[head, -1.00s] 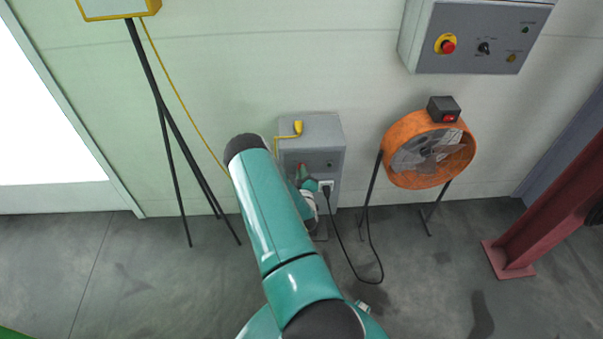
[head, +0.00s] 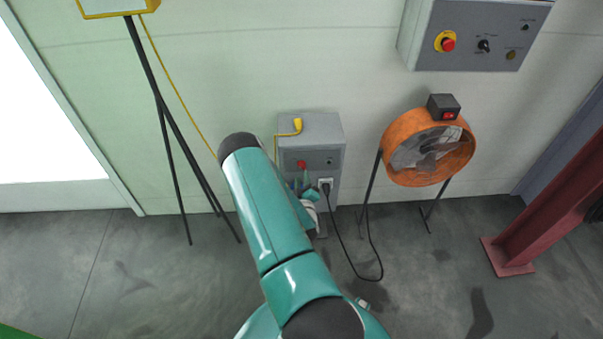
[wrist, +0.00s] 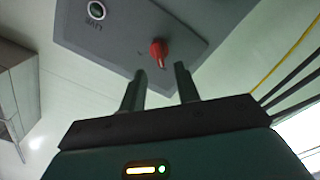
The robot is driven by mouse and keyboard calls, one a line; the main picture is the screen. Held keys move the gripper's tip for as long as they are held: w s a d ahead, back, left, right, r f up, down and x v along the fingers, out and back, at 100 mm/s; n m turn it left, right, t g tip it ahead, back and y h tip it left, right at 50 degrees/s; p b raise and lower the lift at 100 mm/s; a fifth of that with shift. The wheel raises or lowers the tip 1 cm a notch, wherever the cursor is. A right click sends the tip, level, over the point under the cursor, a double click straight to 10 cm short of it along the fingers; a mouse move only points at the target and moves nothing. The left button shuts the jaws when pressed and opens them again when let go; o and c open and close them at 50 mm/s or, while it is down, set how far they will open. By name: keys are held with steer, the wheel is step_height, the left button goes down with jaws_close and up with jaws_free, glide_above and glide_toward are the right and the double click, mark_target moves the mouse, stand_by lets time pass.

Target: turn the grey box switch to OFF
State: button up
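The grey box (head: 311,130) stands low against the wall; its front also shows in the wrist view (wrist: 125,28). Its red rotary switch (head: 301,164) is on the upper left of the front. In the wrist view the red switch (wrist: 158,50) lies just beyond my fingertips, with its handle toward them. A round, dark indicator (wrist: 96,10) with a label sits beside it. My gripper (wrist: 158,80) is open and empty, its two fingers apart from the switch. In the head view my arm partly hides the gripper (head: 305,187). The switch's position markings are too small to read.
A black cable runs from the white socket (head: 325,182) to the floor. A yellow plug (head: 297,125) is on the box top. An orange fan (head: 392,170) stands right, a tripod (head: 180,150) left. A wall panel (head: 430,30) hangs upper right, its lamps dark.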

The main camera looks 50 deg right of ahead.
steer(key=v, duration=0.9)
